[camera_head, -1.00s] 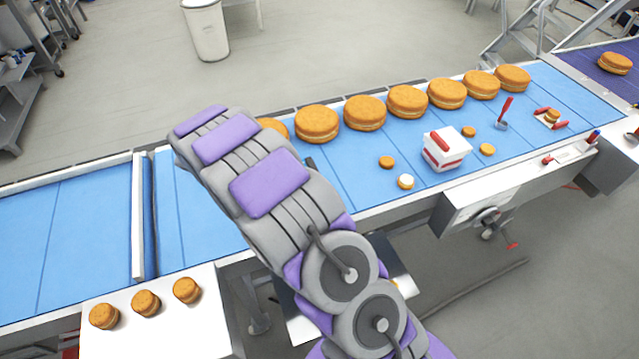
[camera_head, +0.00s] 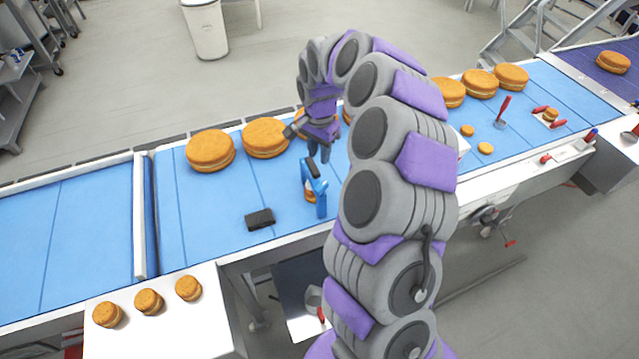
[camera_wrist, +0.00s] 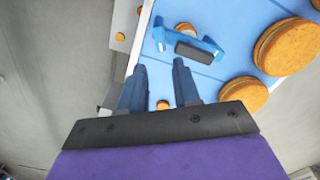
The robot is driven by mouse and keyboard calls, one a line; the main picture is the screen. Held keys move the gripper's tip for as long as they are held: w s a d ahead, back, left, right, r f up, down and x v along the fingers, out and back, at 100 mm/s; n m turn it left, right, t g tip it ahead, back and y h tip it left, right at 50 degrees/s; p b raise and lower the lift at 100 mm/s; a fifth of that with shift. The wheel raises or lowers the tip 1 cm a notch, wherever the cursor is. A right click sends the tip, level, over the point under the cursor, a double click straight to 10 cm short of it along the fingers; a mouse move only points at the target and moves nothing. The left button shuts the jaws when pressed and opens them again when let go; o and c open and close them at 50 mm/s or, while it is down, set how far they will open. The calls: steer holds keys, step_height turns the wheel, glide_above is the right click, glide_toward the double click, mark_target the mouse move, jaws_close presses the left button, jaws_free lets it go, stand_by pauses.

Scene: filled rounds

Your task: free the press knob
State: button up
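A small blue press (camera_head: 318,190) stands on the blue belt, left of my arm. An orange round (camera_head: 310,194) sits within its frame. In the wrist view the press (camera_wrist: 208,43) lies above my fingers, with a dark bar (camera_wrist: 198,53) against its near side and a round (camera_wrist: 183,27) behind it. I cannot tell the knob apart from the frame. A black block (camera_head: 260,219) lies on the belt left of the press. My gripper (camera_head: 309,145) hangs close behind the press.
Large filled rounds (camera_head: 210,151) line the belt's far edge near my gripper. Small rounds (camera_head: 149,301) sit on a white side table (camera_head: 185,333). A red-handled tool (camera_head: 503,110) stands at right. The belt's left part (camera_head: 75,235) is clear. My arm hides the belt's middle.

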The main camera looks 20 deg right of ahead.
mark_target(321, 187)
steer(key=f, duration=1.3)
steer(key=shift+d+f, duration=0.15)
steer(key=shift+d, duration=0.1)
steer(key=shift+a+f, duration=0.15)
steer(key=shift+f, duration=0.15)
jaws_close()
